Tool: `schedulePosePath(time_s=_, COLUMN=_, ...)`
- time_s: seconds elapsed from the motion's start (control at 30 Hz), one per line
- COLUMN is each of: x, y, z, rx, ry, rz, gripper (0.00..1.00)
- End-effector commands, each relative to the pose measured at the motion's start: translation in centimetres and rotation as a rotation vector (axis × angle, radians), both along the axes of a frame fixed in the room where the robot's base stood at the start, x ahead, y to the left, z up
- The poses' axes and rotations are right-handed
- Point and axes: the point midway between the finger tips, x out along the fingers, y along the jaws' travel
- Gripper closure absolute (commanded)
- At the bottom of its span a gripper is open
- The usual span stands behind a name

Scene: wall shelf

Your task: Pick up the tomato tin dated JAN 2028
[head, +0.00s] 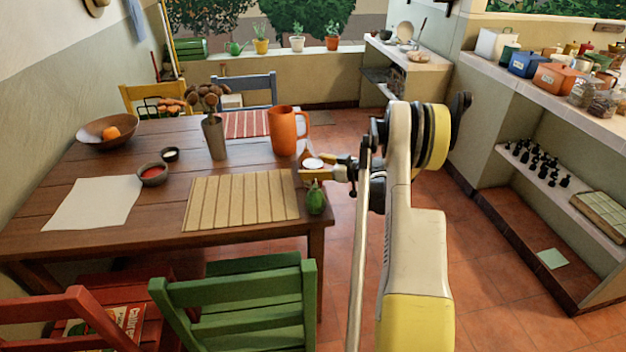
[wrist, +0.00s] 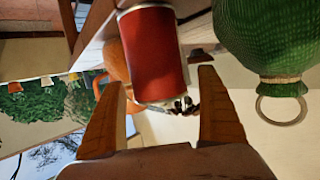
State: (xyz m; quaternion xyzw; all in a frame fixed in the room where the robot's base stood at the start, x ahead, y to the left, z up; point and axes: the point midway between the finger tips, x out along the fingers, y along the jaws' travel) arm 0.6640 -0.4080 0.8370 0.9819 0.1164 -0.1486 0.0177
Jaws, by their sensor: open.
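A red tin (wrist: 152,50) with pale metal rims shows between my gripper's two fingers in the wrist view, which appears upside down. No date can be read on it. In the head view a small round pale top (head: 312,163) shows at the table's right edge, just left of my gripper (head: 338,170); its body is partly hidden. In the wrist view my gripper (wrist: 161,78) is open, with one finger on either side of the tin. A gap shows beside the right finger; whether the left finger touches cannot be told.
A green textured object (head: 315,198) with a ring stands close by on the table; it looms large in the wrist view (wrist: 270,40). An orange jug (head: 287,130) stands behind. A slatted mat (head: 242,200) lies left. A green chair (head: 240,305) stands in front.

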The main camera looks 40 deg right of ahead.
Motion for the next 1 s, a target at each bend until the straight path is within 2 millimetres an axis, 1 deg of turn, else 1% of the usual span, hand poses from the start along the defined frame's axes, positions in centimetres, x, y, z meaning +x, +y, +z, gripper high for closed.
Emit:
schedulePosePath(time_s=0.17, x=0.0, y=0.0, z=0.1, rx=0.001, ry=0.000, rz=-0.001, gripper=0.14)
schedulePosePath(time_s=0.27, x=0.0, y=0.0, z=0.1, rx=0.001, ry=0.000, rz=-0.001, gripper=0.41)
schedulePosePath(time_s=0.3, x=0.0, y=0.0, z=0.1, rx=0.001, ry=0.000, rz=-0.001, gripper=0.53)
schedulePosePath(time_s=0.4, x=0.0, y=0.0, z=0.1, rx=0.000, ry=0.000, rz=-0.001, gripper=0.82)
schedulePosePath(time_s=0.67, x=0.0, y=0.0, z=0.2, rx=0.001, ry=0.000, rz=-0.001, gripper=0.82)
schedulePosePath(time_s=0.77, x=0.0, y=0.0, z=0.7, rx=0.001, ry=0.000, rz=-0.001, gripper=0.82)
schedulePosePath(time_s=0.87, x=0.0, y=-0.1, z=1.7, rx=0.001, ry=0.000, rz=-0.001, gripper=0.82)
schedulePosePath(time_s=1.0, x=0.0, y=0.0, z=4.2, rx=0.001, ry=-0.001, rz=-0.001, gripper=0.82)
